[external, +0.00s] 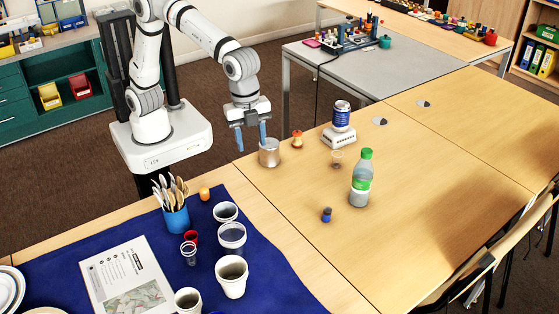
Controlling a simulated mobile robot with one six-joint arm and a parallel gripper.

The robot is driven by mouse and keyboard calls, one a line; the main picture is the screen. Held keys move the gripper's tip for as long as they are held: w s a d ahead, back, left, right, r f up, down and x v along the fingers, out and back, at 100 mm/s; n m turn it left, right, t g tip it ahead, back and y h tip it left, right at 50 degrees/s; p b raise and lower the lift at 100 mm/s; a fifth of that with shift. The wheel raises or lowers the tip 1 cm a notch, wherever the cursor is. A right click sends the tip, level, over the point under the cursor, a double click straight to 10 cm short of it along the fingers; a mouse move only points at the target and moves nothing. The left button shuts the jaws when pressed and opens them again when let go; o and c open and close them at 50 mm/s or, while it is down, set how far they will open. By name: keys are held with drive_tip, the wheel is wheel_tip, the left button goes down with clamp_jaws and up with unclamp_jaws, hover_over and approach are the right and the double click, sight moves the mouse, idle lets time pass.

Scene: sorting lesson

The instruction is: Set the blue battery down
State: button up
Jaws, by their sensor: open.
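My gripper (251,146) points down with its two blue fingers apart, above the table's far left edge. I see nothing held between the fingers. A small blue and dark piece (326,214), perhaps the blue battery, stands on the bare wooden table (410,190), well to the right of and nearer than my gripper. It is too small to tell for sure. A silver metal tin (269,153) stands just right of my gripper's fingertips. I cannot tell whether the right finger touches it.
A blue cloth (255,270) with several cups and a cutlery pot (176,218) lies front left. The table's right side is mostly clear.

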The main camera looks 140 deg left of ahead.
drive_tip(key=s+d+f+n, duration=0.1)
drive_tip(key=s+d, duration=0.3)
drive_tip(key=s, duration=0.5)
drive_tip(key=s+d+f+n, duration=0.1)
drive_tip(key=s+d, duration=0.3)
drive_tip(key=s, duration=0.6)
drive_tip(key=s+d+f+n+t, duration=0.1)
drive_tip(key=s+d, duration=0.3)
drive_tip(key=s, duration=0.5)
drive_tip(key=shift+s+d, duration=0.3)
drive_tip(key=shift+s, duration=0.1)
wheel_tip(320, 180, up, 2)
drive_tip(key=shift+r+p, duration=0.1)
drive_tip(key=shift+p, duration=0.9)
